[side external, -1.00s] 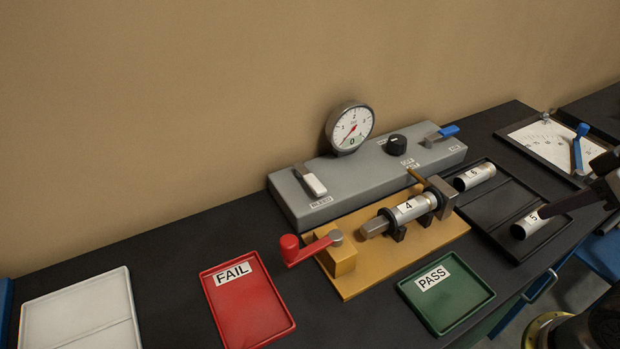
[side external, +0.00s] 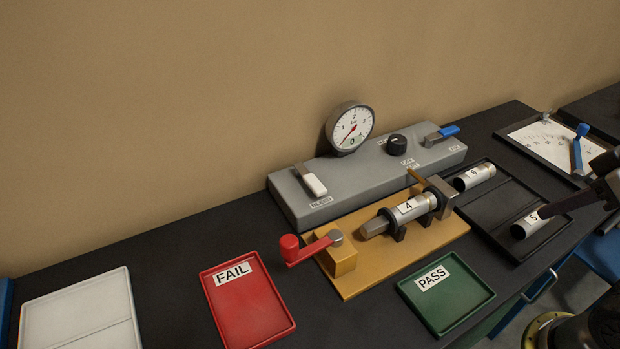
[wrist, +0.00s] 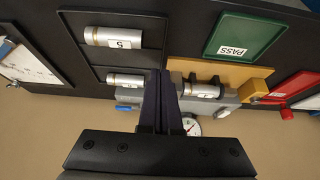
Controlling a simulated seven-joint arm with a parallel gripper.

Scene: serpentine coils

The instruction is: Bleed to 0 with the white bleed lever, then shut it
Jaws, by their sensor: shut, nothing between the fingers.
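The white bleed lever (side external: 313,183) sits at the left end of the grey panel (side external: 375,175), above the BLEED label. It lies slanted along the panel toward the front. The round gauge (side external: 351,128) stands on the panel's back edge, with its red needle pointing down-left near the 0 mark. My gripper (side external: 546,211) is at the right edge of the side view, above the dark tray and far from the lever. In the wrist view my gripper (wrist: 160,75) has its fingers together and empty.
Cylinder 4 (side external: 408,211) lies in the yellow fixture (side external: 375,275) with a red-knobbed crank (side external: 312,246). Cylinders 6 (side external: 474,177) and 5 (side external: 531,224) lie in the dark tray (side external: 500,196). A red FAIL tray (side external: 250,310) and green PASS tray (side external: 455,305) lie in front. A blue lever (side external: 442,134) is at the panel's right.

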